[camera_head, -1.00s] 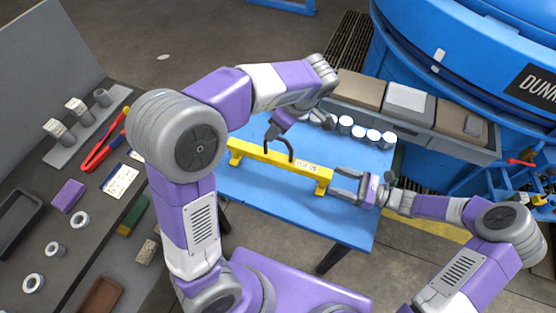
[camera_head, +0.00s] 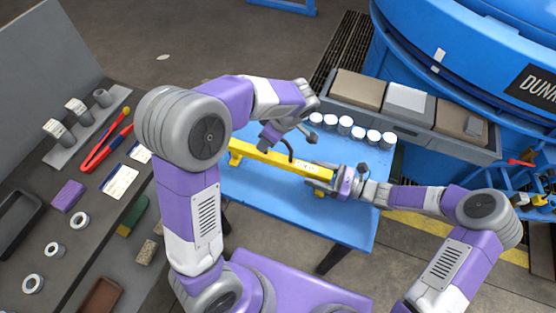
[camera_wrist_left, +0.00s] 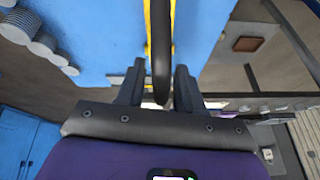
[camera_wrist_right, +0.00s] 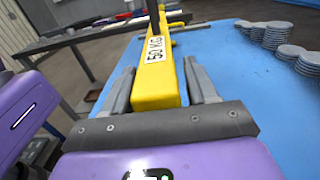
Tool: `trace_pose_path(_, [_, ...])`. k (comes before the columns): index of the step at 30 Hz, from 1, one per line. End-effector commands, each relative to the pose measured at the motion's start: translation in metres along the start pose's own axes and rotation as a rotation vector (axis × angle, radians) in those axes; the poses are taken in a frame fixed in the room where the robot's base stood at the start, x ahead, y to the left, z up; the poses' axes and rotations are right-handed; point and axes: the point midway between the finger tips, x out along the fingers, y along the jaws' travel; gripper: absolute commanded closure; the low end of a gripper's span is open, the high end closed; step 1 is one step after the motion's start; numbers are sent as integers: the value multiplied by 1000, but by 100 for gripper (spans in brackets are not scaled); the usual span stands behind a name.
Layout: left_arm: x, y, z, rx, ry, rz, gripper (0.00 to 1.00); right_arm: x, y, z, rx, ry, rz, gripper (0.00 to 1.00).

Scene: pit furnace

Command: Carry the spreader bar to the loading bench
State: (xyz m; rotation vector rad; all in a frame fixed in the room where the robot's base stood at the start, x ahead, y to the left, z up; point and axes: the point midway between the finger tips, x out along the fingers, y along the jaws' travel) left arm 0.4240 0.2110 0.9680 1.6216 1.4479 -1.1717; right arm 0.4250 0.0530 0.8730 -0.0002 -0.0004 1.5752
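The yellow spreader bar (camera_head: 275,157) lies on the blue table (camera_head: 260,200), and its "50 KG" label (camera_wrist_right: 155,49) shows in the right wrist view. A dark curved handle (camera_wrist_left: 160,45) rises from its middle. My left gripper (camera_head: 287,143) is over the bar's middle; in the left wrist view its open fingers stand either side of the handle, with gaps. My right gripper (camera_head: 313,182) is at the bar's right end. In the right wrist view its fingers straddle the yellow end with narrow gaps, so it looks open. The left fingertips are partly hidden in the head view.
Several pale round weights (camera_head: 345,126) stand along the table's back edge. Behind is a grey bench with boxes (camera_head: 357,88), beside the large blue furnace (camera_head: 470,60). A dark workbench (camera_head: 70,240) with red-handled tongs (camera_head: 105,145) is at left. The table's front is clear.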

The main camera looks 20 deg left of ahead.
Motion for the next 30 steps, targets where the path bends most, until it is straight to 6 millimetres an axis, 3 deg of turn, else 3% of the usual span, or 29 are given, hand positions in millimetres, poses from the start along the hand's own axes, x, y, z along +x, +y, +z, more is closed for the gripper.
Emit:
trace_pose_path(1, [0, 0, 0, 0, 0, 0, 72, 0, 0, 0, 0, 0, 0, 51])
trace_pose_path(6, [0, 0, 0, 0, 0, 0, 98, 0, 0, 0, 0, 0, 0, 77])
trace_pose_path(11, [0, 0, 0, 0, 0, -1, 100, 0, 0, 0, 0, 0, -1, 100])
trace_pose_path(30, [0, -1, 0, 1, 0, -2, 100, -1, -1, 0, 1, 1, -3, 100])
